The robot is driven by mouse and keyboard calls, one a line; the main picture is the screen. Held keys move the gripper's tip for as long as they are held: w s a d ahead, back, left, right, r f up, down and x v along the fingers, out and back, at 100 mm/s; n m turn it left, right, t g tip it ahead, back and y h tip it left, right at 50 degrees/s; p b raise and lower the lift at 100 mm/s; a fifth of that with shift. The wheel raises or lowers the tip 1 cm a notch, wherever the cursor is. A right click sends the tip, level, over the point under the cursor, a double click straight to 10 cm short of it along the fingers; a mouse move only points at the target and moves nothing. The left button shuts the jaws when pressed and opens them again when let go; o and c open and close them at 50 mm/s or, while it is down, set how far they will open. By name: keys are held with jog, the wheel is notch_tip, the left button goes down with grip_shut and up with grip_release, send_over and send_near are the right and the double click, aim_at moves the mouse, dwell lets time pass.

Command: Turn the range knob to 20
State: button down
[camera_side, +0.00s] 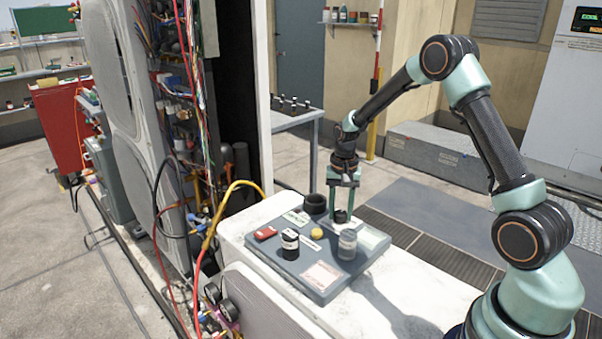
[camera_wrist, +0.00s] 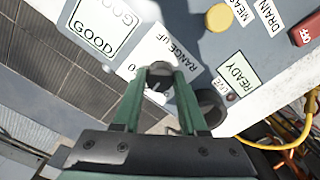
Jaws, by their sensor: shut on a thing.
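My gripper (camera_side: 342,207) points down at the far part of a grey instrument panel (camera_side: 318,283). Its green fingers are closed on both sides of the dark range knob (camera_side: 341,216). In the wrist view the knob (camera_wrist: 159,76) sits between the fingertips, beside a white label reading "RANGE UF" (camera_wrist: 177,48). A "0" mark shows left of the knob. The fingers hide most of the scale, and I cannot read where the knob points or see the 20 mark.
A dark cup (camera_side: 315,204) stands close to my gripper. The "GOOD" (camera_wrist: 100,30) and "READY" (camera_wrist: 232,73) displays flank the knob.

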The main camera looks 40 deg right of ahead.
aim_at(340, 213)
jog(key=shift+m, duration=0.6)
jog(key=shift+c, duration=2.2)
grip_release()
notch_tip(340, 213, up, 12)
jog(key=shift+r, duration=0.2)
jog(key=s+a+r+n+t, duration=0.2)
jog(key=s+a+r+n, duration=0.2)
jog(key=s+a+n, duration=0.2)
jog(key=s+a+r+n+t, duration=0.3)
jog(key=s+a+r+n, duration=0.1)
jog(key=s+a, duration=0.3)
jog(key=shift+s+a+n+t, duration=0.3)
jog(key=shift+s+a+n, duration=0.05)
jog(key=shift+s+n, duration=0.6)
